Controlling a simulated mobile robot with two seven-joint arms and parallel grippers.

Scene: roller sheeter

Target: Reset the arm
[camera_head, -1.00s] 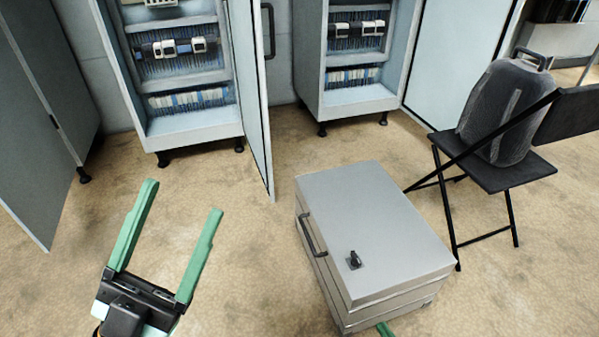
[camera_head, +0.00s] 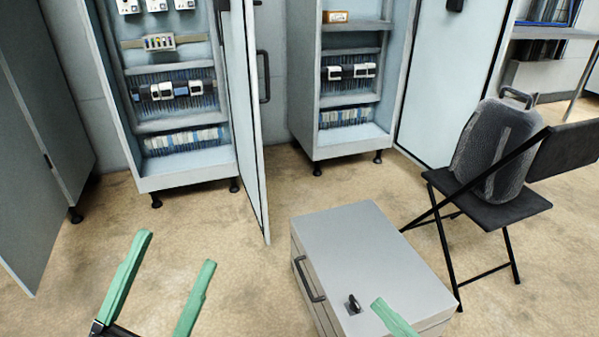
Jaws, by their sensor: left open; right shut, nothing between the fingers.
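My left gripper (camera_head: 166,250) is at the lower left, over the floor. Its two green fingers are spread apart with nothing between them. My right gripper (camera_head: 378,304) shows only as a green finger tip at the bottom edge, in front of the grey box near its black latch. It is shut and empty. Most of the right gripper and arm is out of the picture.
A grey metal box (camera_head: 358,247) with a side handle stands on the floor. Two open cabinets (camera_head: 188,184) (camera_head: 345,150) stand behind. A black folding chair (camera_head: 490,208) holds a dark canister (camera_head: 495,150). The floor at left centre is clear.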

